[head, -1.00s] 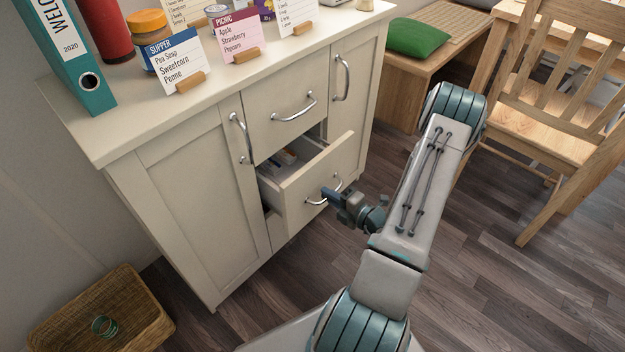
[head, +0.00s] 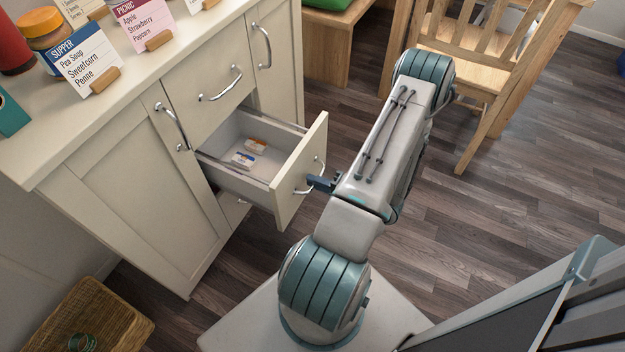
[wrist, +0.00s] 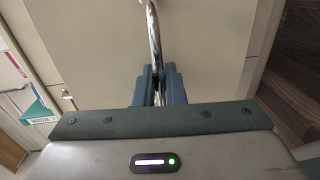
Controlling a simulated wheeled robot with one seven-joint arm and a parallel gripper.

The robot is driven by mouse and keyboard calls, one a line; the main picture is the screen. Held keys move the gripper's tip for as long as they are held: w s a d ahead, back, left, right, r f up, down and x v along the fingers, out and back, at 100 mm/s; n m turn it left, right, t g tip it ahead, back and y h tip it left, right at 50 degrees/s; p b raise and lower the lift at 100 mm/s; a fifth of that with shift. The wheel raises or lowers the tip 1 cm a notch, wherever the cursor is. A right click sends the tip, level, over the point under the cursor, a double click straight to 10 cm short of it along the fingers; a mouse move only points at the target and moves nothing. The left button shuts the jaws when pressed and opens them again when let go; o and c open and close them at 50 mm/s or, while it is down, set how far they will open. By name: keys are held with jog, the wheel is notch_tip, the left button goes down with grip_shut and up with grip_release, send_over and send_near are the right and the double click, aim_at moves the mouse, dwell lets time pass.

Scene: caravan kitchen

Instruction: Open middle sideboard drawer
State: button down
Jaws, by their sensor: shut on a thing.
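The middle drawer (head: 299,178) of the cream sideboard (head: 130,190) is pulled well out, and its inside shows. The wrist view shows the handle (wrist: 154,40) running between my two dark fingers (wrist: 158,88). Part of the handle is hidden by the fingers.
The drawer above (head: 215,92) and the left door (head: 140,190) are shut. A wicker basket (head: 110,312) is on the floor at lower left. A wooden chair (head: 470,75) stands at the upper right. Wood floor (head: 480,230) is clear to the right.

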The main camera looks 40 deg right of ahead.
jog(key=c, duration=1.6)
grip_release()
jog(key=p+v, duration=0.2)
jog(key=v, duration=1.1)
jog(key=shift+s+p, duration=0.4)
jog(key=shift+w+d+r, duration=0.1)
jog(key=shift+r, duration=0.15)
jog(key=w+a+r+n+g+y+p, duration=0.2)
jog(key=w+a+r+n+g+p, duration=0.25)
jog(key=r+n, duration=0.45)
jog(key=w+a+r+n+g+y+p, duration=0.25)
jog(key=a+r+n+g+p, duration=0.2)
jog(key=r+n, duration=0.4)
jog(key=w+a+r+n+g+y+p, duration=0.1)
jog(key=w+a+r+n+g+p, duration=0.35)
jog(key=r, duration=0.65)
jog(key=a+r+n+h+p, duration=0.3)
jog(key=a+r+n+p, duration=0.1)
jog(key=r+n, duration=0.5)
jog(key=a+r+n+h+p, duration=0.4)
jog(key=a+r+n+p, duration=0.1)
jog(key=r+n, duration=0.4)
jog(key=s+a+r+n+h+p, duration=0.1)
jog(key=a+r+n+h+p, duration=0.3)
jog(key=r+n, duration=0.6)
jog(key=shift+a+r, duration=0.65)
